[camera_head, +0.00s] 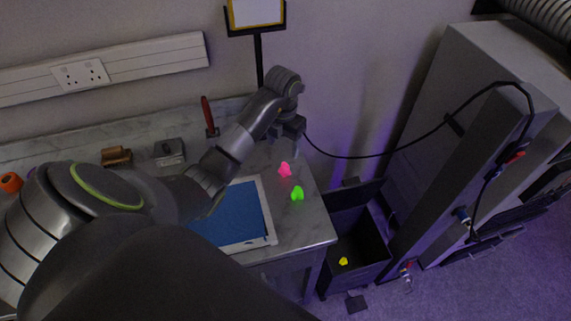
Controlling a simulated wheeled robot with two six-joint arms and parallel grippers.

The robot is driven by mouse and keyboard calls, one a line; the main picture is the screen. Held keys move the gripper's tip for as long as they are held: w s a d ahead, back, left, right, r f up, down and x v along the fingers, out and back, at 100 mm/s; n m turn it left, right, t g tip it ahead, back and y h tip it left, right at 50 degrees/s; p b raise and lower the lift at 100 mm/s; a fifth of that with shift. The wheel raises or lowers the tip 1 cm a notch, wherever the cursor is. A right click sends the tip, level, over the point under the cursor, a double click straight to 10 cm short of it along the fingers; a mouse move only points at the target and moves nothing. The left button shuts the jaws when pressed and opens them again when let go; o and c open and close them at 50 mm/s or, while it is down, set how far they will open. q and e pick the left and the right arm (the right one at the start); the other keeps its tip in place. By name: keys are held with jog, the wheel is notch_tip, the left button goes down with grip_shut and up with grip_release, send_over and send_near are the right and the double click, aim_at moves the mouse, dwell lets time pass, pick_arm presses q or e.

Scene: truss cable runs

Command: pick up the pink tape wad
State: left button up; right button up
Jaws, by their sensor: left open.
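The pink tape wad (285,169) lies on the grey marbled table near its right end. It is a small, crumpled, bright pink lump. My left gripper (290,136) is open, just above and behind the wad in the picture, with its fingers pointing down. A gap shows between the fingers and the wad, and I see nothing held. How high the fingers are over the table is hard to tell. My right gripper is not in the picture.
A green wad (297,193) lies just in front of the pink one. A blue panel with a white frame (262,242) lies to the left. A dark open bin (366,276) holding a yellow wad (343,261) stands right of the table. A black cable (372,156) hangs behind.

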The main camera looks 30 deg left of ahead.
pick_arm(q)
jog(key=b, duration=0.4)
send_over(285, 167)
jog(key=f, duration=0.5)
jog(key=shift+w+a, duration=0.1)
jog(key=shift+a, duration=0.2)
jog(key=f+b, duration=0.2)
jog(key=shift+d+f, duration=0.4)
jog(key=shift+f, duration=1.05)
jog(key=c, duration=1)
jog(key=shift+c, duration=0.2)
jog(key=shift+r, duration=0.1)
